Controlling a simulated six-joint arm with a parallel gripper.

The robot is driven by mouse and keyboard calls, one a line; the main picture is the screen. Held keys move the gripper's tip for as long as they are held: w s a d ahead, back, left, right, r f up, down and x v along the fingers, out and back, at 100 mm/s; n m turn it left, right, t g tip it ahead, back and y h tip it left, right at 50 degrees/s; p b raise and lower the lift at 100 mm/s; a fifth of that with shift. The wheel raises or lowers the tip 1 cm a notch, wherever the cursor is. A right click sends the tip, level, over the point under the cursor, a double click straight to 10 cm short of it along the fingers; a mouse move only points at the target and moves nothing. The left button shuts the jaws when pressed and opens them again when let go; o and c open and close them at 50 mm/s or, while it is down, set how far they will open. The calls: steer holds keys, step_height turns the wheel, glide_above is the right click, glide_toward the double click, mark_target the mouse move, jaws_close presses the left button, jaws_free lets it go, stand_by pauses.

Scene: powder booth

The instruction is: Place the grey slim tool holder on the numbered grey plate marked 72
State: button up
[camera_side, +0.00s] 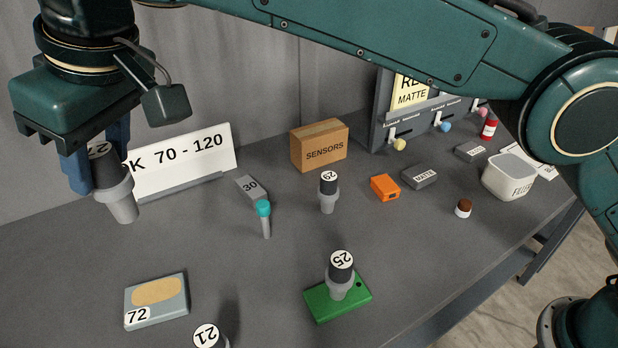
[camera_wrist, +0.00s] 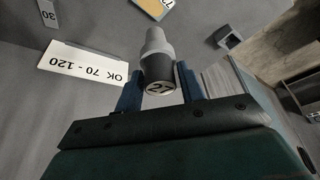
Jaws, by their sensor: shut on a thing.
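A grey tool holder with a black upper part marked 27 (camera_side: 121,200) hangs upright in my gripper (camera_side: 97,165), narrow end down, at the left of the side view. The blue fingers are shut on its black upper part. In the wrist view my gripper (camera_wrist: 158,75) has the same holder (camera_wrist: 155,42) between its fingers. The grey plate marked 72 (camera_side: 175,308) lies on the table below and to the right of the held holder. It has a bare tan oval on top. In the wrist view only part of it (camera_wrist: 152,8) shows at the top edge.
A holder marked 21 (camera_side: 207,338) stands right of the plate. Another, marked 25 (camera_side: 340,275), stands on a green plate (camera_side: 324,309). A teal-capped tool (camera_side: 264,218) and a smaller black-topped holder (camera_side: 328,192) stand behind. A white 70 - 120 sign (camera_side: 183,158) stands behind the gripper.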

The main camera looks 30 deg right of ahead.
steer(key=shift+w+f, duration=0.1)
steer(key=shift+f, duration=9.85)
steer(key=shift+f, duration=0.1)
steer(key=o, duration=1.2)
steer(key=shift+f, duration=0.1)
steer(key=shift+o, duration=0.2)
steer(key=shift+r, duration=0.2)
steer(key=v, duration=1.2)
